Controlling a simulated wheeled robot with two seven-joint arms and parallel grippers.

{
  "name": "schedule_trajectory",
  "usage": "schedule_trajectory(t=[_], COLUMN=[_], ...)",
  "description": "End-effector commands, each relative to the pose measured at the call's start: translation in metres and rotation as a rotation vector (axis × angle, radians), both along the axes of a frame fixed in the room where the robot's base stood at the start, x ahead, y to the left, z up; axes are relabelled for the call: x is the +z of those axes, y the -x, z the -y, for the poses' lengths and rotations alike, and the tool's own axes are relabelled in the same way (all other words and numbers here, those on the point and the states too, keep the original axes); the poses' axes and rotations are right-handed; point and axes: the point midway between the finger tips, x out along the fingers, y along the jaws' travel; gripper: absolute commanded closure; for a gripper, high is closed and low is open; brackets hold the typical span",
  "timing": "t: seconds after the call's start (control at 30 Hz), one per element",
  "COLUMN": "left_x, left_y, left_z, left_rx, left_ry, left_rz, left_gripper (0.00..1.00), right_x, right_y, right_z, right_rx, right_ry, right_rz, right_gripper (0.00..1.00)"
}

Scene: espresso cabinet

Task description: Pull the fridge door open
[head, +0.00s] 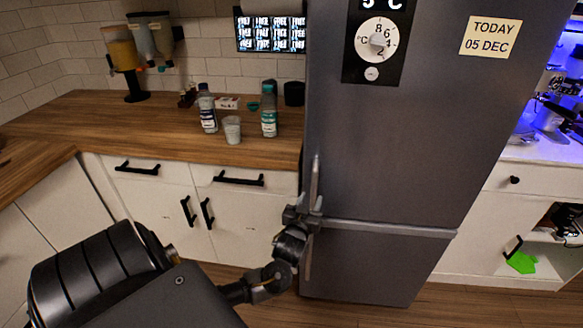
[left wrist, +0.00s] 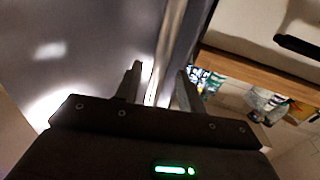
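The grey fridge (head: 400,150) stands right of the counter, with its upper and lower doors both shut. A slim upright metal handle (head: 315,180) runs along the left edge of the upper door. My left gripper (head: 306,212) is at the lower end of this handle. In the left wrist view its two fingers (left wrist: 160,78) stand apart, one on each side of the bright handle strip (left wrist: 172,45). A gap shows between the fingers, and firm contact cannot be made out. My right gripper is not in view.
A lower handle (head: 308,258) hangs on the bottom door. White cabinets with black handles (head: 238,180) stand left of the fridge, under a wooden counter (head: 90,112) with bottles and a cup (head: 232,130). Floor is free before the fridge.

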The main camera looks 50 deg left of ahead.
Motion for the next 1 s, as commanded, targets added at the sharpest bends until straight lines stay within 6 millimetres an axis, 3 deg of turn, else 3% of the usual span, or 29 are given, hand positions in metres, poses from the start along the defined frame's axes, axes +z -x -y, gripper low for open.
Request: schedule_trajectory(t=[0.3,0.6,1.0], left_x=[-0.005,-0.07,-0.153], left_y=[0.057,0.056,0.074], left_z=[0.028,0.033,0.041], left_rx=[0.0,-0.036,-0.092], left_ry=[-0.004,-0.059,-0.099], left_rz=[-0.015,-0.185,-0.394], left_gripper=[0.61,0.61,0.61], right_x=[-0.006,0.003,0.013], right_y=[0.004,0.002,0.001], right_z=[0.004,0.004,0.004], right_rx=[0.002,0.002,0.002], right_ry=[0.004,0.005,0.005], right_rz=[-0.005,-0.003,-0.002], right_gripper=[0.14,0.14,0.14])
